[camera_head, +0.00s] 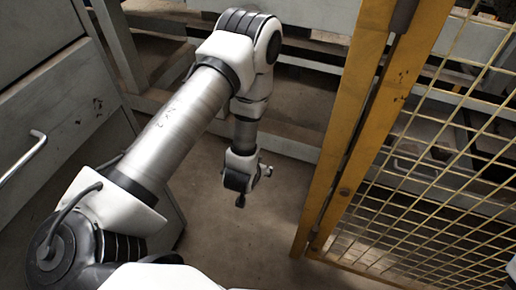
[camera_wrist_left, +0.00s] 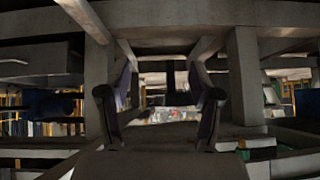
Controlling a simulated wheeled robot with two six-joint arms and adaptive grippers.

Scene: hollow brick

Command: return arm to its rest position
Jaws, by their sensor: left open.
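My left arm (camera_head: 175,130) comes in from the left, rises to a bent elbow and then hangs down. My left gripper (camera_head: 240,201) is at its lower end, above the bare floor. In the left wrist view the two dark fingers of the gripper (camera_wrist_left: 159,98) stand wide apart with nothing between them. My right gripper is not seen in either view.
A yellow post (camera_head: 355,120) with a yellow mesh fence (camera_head: 440,170) stands to the right of the arm. A grey cabinet (camera_head: 50,95) with a metal handle (camera_head: 22,157) is at the left. Grey beams (camera_head: 300,55) run behind. The floor (camera_head: 250,240) below is clear.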

